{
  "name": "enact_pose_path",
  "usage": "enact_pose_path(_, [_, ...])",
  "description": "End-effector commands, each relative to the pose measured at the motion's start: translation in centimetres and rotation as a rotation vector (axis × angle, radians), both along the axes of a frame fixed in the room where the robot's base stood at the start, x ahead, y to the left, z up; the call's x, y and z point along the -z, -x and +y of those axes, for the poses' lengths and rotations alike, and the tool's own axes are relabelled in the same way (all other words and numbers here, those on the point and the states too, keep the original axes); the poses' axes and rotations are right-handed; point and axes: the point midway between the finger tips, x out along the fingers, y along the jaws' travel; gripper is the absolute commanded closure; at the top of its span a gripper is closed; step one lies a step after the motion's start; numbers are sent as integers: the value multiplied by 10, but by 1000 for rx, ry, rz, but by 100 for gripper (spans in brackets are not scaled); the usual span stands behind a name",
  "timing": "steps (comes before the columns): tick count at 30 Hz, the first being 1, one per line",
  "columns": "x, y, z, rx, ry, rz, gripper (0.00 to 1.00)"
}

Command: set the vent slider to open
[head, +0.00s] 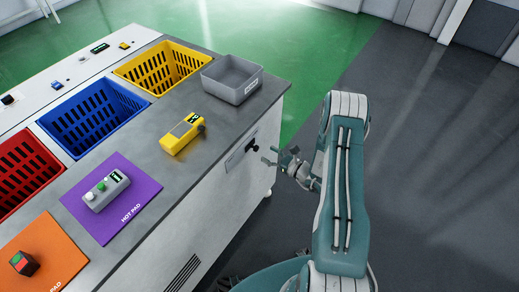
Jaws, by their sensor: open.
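The vent slider is a pale plate (240,154) with a dark slot on the side face of the workbench. A black knob (253,148) sits near the right end of the plate. Any marking for open or closed is too small to read. My gripper (268,155) is open and empty just right of the knob, with its fingers pointing towards the bench side. It looks close to the knob, but I cannot tell whether it touches it.
The bench top (185,88) holds a grey bin (235,92), a yellow device (181,134), and a purple hot pad (132,208) with a grey control box (106,190). Yellow, blue and red baskets are behind. A dark louvre (182,273) is lower on the bench side. Floor right is clear.

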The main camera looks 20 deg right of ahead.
Motion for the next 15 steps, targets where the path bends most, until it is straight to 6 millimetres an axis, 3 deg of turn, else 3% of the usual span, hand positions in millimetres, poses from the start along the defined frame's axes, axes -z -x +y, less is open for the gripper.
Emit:
enact_pose_path(7, [1,37,-30,4,1,1,29])
enact_pose_path(15, [1,50,-38,0,0,0,29])
